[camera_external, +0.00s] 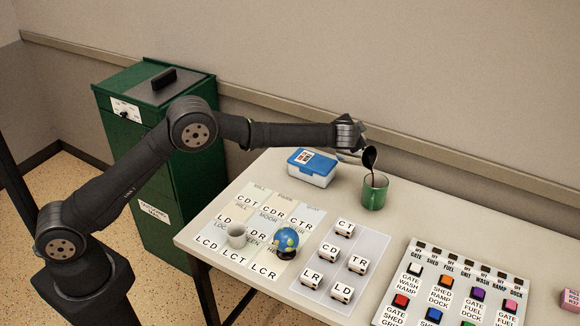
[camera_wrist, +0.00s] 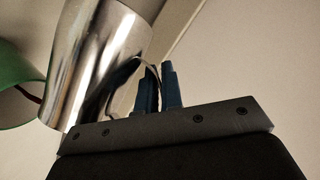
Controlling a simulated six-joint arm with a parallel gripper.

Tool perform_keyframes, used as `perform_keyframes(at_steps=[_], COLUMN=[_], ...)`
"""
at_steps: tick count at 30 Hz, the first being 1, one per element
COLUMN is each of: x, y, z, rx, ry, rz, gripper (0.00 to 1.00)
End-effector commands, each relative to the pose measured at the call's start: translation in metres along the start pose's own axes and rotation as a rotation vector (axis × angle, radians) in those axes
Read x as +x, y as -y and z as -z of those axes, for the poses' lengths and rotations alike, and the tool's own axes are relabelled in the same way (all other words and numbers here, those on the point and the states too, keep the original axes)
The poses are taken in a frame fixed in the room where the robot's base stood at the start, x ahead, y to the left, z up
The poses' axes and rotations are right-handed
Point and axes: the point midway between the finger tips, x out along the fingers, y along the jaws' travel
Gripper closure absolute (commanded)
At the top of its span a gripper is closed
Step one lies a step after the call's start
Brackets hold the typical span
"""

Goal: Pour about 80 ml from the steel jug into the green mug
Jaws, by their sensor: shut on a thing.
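The steel jug (camera_external: 369,158) is tilted, its mouth above the green mug (camera_external: 375,192). A thin dark stream runs from the jug down into the mug. My gripper (camera_external: 350,140) is shut on the jug at its side. In the wrist view the jug (camera_wrist: 95,55) is shiny and slanted, and my gripper's blue fingers (camera_wrist: 158,90) close on its handle. Part of the green mug (camera_wrist: 15,95) shows at the left edge, with a dark red streak of liquid at it. The mug stands upright on the table. The liquid level inside it cannot be made out.
A blue and white box (camera_external: 313,168) stands left of the mug. A panel of coloured buttons (camera_external: 455,290) is at right. The table (camera_external: 440,205) is clear right of the mug.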

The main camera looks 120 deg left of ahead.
Motion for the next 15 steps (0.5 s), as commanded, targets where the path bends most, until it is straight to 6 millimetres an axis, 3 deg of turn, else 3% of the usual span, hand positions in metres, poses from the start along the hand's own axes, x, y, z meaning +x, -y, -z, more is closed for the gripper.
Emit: perform_keyframes(at_steps=[15], x=[-0.0042], y=[-0.0019], z=[0.0049], rx=[0.023], ry=[-0.003], rz=[0.022], gripper=[1.0])
